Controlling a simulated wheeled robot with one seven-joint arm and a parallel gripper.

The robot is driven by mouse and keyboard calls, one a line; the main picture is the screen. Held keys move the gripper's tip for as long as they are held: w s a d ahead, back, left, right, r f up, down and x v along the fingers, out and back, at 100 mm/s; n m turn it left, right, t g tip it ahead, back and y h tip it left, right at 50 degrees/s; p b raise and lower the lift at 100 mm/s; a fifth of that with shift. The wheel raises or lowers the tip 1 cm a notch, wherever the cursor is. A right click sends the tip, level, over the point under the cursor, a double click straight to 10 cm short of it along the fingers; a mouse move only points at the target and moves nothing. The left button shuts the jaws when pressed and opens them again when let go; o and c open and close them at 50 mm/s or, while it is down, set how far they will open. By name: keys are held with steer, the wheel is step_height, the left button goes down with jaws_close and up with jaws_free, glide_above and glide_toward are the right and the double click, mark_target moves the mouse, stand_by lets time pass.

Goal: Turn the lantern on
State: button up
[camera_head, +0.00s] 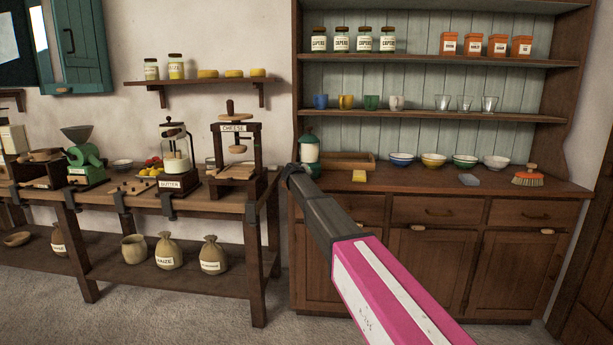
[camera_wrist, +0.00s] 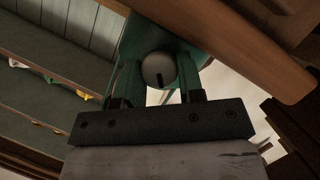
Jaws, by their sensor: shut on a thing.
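The lantern (camera_head: 309,151), green with a pale middle, stands upright at the left end of the cabinet counter in the head view. My gripper (camera_head: 291,172) is at its front, at the end of my pink and dark arm. In the wrist view the dark green lantern body (camera_wrist: 148,30) fills the upper middle. A round pale grey knob (camera_wrist: 153,66) with a dark mark shows between my two fingers. My gripper is shut on the knob. The exact contact of the fingertips is dark and hard to see.
A wooden tray (camera_head: 347,161) and a yellow sponge (camera_head: 358,176) lie right of the lantern. Several bowls (camera_head: 433,160) stand farther right on the counter. A cheese press (camera_head: 238,150) stands on the workbench to the left. Cabinet shelves (camera_head: 430,118) rise behind.

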steer(key=n+t+h, duration=0.1)
steer(key=n+h, duration=0.1)
steer(key=n, duration=0.2)
steer(key=shift+a+f, duration=0.1)
steer(key=shift+f, duration=0.05)
steer(key=shift+f+n+t+h, duration=0.1)
steer(key=shift+n+t+h, duration=0.3)
steer(key=shift+n, duration=0.65)
steer(key=shift+f+n+t+h, duration=0.1)
steer(key=shift+n+t+h, duration=0.25)
steer(key=shift+n, duration=0.7)
steer(key=o, duration=0.9)
steer(key=shift+s, duration=0.15)
